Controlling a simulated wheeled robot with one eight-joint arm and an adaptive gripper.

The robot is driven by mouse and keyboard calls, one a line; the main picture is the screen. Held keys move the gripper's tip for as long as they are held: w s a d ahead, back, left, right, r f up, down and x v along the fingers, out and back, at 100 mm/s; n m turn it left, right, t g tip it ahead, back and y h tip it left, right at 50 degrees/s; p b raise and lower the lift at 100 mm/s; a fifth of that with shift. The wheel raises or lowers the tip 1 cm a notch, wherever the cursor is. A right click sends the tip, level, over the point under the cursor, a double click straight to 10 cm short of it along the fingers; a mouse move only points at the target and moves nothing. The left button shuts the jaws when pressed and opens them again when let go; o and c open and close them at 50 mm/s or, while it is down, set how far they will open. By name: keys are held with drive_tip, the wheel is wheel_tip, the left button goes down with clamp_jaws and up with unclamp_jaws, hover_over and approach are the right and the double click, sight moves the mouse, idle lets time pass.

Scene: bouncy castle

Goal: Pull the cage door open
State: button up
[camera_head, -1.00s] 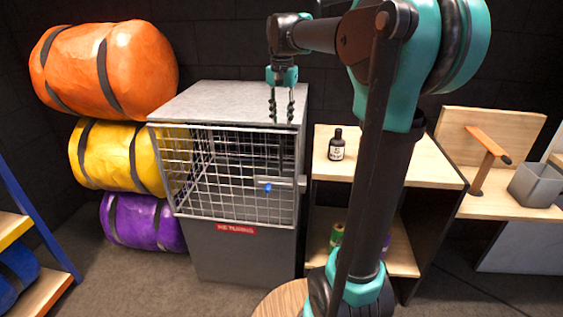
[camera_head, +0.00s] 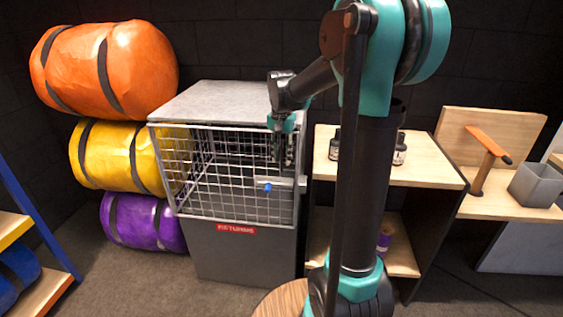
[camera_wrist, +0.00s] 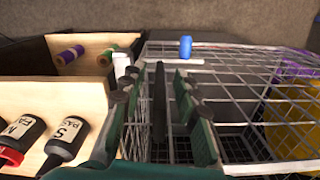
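The cage door (camera_head: 225,190), a wire grid on the front of the grey cage (camera_head: 215,100), looks closed. A blue knob (camera_head: 267,187) sits at its right side, by a light metal latch piece (camera_head: 288,182). In the wrist view the blue knob (camera_wrist: 186,47) stands beyond my fingertips, above a pale bar (camera_wrist: 178,62). My gripper (camera_head: 281,168) points down at the cage's front right, its tips a little above the knob's height. In the wrist view my gripper (camera_wrist: 156,78) is open, with a dark upright bar showing between its fingers. Contact with the door cannot be told.
A wooden shelf (camera_head: 440,174) with dark bottles (camera_head: 399,150) stands close on the right. Orange (camera_head: 100,68), yellow (camera_head: 115,155) and purple (camera_head: 140,222) rolls are stacked on the left. The floor (camera_head: 130,285) in front of the cage is mostly clear.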

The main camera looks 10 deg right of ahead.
drive_tip(key=shift+f, duration=1.15)
clamp_jaws()
